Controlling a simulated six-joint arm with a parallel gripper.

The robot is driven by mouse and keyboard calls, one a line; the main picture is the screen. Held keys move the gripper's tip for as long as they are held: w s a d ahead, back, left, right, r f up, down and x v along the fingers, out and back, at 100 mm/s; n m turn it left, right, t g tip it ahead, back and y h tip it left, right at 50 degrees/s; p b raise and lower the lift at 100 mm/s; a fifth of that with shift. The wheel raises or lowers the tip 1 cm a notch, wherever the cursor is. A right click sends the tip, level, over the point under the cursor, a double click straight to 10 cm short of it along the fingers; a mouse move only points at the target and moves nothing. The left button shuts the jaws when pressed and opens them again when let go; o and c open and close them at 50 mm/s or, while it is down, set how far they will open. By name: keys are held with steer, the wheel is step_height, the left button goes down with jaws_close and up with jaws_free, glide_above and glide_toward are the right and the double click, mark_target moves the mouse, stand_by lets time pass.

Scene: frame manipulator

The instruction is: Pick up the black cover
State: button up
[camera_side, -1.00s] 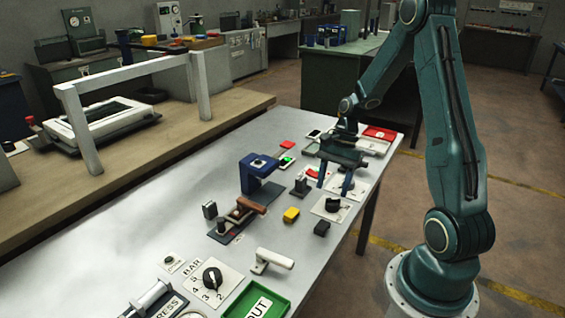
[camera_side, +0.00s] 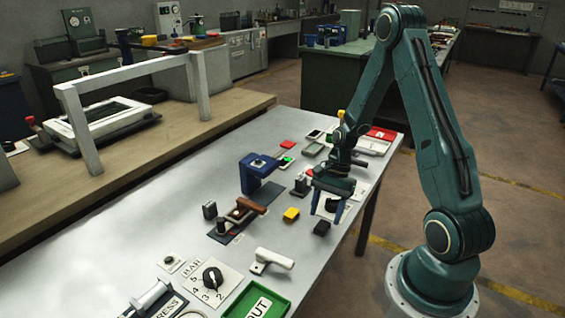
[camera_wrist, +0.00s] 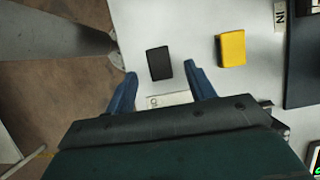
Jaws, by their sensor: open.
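The black cover (camera_side: 322,228) is a small dark block lying on the table near its front right edge. In the wrist view the black cover (camera_wrist: 159,63) lies ahead of and between the two blue fingers. My gripper (camera_side: 329,211) is open and empty, just behind and above the cover. It also shows in the wrist view (camera_wrist: 160,78), with a finger on each side and the cover a little past the tips. I cannot tell the exact height above the table.
A yellow block (camera_side: 291,215) lies left of the cover, and it also shows in the wrist view (camera_wrist: 231,49). A lever fixture with a wooden handle (camera_side: 240,215) and a blue stand (camera_side: 259,172) are farther left. A white handle piece (camera_side: 272,260) lies nearer the camera. The table edge is close.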

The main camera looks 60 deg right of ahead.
mark_target(323, 225)
steer(key=shift+x, duration=1.55)
steer(key=c, duration=1)
